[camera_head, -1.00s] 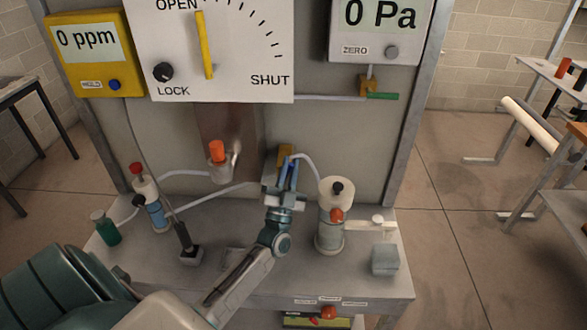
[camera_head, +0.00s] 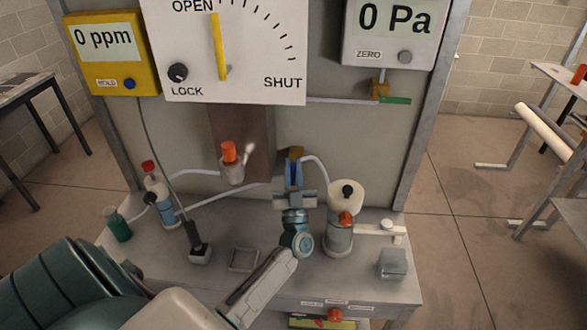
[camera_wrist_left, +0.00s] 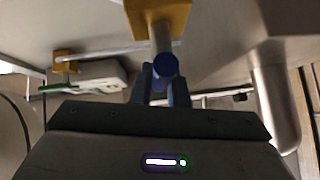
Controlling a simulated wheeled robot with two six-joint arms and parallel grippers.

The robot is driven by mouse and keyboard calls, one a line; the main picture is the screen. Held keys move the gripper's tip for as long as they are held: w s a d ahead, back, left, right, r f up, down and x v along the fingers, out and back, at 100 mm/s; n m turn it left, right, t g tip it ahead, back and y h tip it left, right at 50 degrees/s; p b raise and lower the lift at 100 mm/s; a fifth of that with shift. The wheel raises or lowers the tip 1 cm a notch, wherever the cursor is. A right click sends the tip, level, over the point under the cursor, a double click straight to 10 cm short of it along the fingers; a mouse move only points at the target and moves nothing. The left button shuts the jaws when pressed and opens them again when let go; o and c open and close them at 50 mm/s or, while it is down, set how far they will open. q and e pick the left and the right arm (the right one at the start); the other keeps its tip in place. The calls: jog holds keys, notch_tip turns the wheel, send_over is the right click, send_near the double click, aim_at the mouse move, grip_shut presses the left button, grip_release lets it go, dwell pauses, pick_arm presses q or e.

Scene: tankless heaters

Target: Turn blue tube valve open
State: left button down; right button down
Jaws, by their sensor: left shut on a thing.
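The blue tube valve sits at the end of a brass fitting (camera_head: 295,153) on the panel. In the left wrist view its round blue end (camera_wrist_left: 166,66) shows below the brass block (camera_wrist_left: 158,15). My left gripper (camera_head: 293,174) comes up to it from below, and its fingers are shut on the blue valve. The wrist view shows the two fingers (camera_wrist_left: 162,88) on either side of it. The fingers hide much of the handle, so its exact angle is hard to tell. My right gripper is not in view.
An orange-capped valve (camera_head: 229,152) is to the left, with white tubes around. Bottles (camera_head: 160,195) and a black lever (camera_head: 193,235) stand further left on the grey bench (camera_head: 225,285).

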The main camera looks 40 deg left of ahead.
pick_arm(q)
jog(key=c, duration=1.4)
grip_release()
jog(key=b+v, duration=0.5)
jog(key=v, duration=0.6)
